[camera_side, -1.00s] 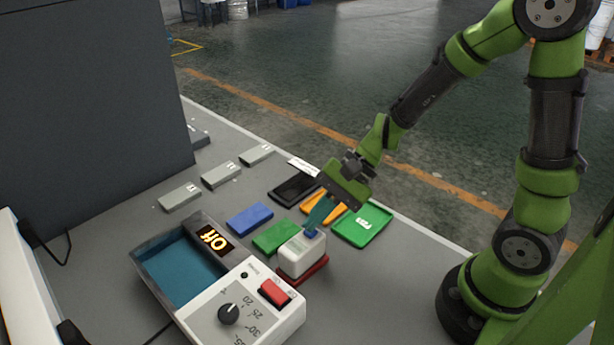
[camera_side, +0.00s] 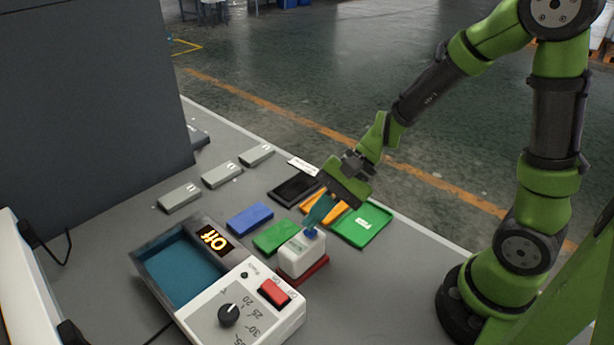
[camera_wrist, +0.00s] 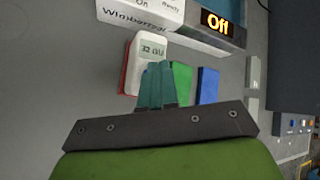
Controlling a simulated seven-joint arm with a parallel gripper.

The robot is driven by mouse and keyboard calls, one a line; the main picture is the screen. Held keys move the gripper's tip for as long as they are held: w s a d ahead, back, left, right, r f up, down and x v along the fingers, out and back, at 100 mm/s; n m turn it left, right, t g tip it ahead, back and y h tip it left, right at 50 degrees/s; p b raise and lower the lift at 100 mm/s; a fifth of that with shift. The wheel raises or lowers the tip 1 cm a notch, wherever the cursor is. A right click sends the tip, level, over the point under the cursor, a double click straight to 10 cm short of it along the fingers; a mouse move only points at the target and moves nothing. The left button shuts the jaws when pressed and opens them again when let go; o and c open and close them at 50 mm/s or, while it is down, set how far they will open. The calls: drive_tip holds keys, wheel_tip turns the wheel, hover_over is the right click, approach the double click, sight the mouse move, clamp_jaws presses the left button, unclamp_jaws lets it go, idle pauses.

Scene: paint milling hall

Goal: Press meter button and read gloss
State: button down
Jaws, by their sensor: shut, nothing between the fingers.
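The gloss meter (camera_side: 301,256) is a small white block with a blue button (camera_side: 311,233) on top. It stands on a red panel (camera_side: 318,266). In the wrist view the meter's display (camera_wrist: 153,50) shows small characters that look like "32 GU". My gripper (camera_side: 312,224) is shut and empty, with its teal fingers tilted down just above the button. The button shows below the fingertips, with what looks like a small gap.
A white device (camera_side: 245,310) with a teal basin and a lit "Off" display (camera_side: 214,239) stands at the front left. Blue (camera_side: 250,218), green (camera_side: 274,236), black (camera_side: 293,189) and orange panels lie nearby. A green tray (camera_side: 372,229) is at right, grey blocks (camera_side: 221,174) behind.

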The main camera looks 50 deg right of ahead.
sight(318, 233)
drive_tip(key=shift+r, duration=0.4)
drive_tip(key=shift+r, duration=2.5)
drive_tip(key=s+d+r+n+t+h, duration=0.4)
drive_tip(key=s+d+r+n+h, duration=0.2)
drive_tip(key=s+d+r+n, duration=0.2)
drive_tip(key=shift+r+n+h, duration=0.2)
drive_tip(key=shift+n+h, duration=0.1)
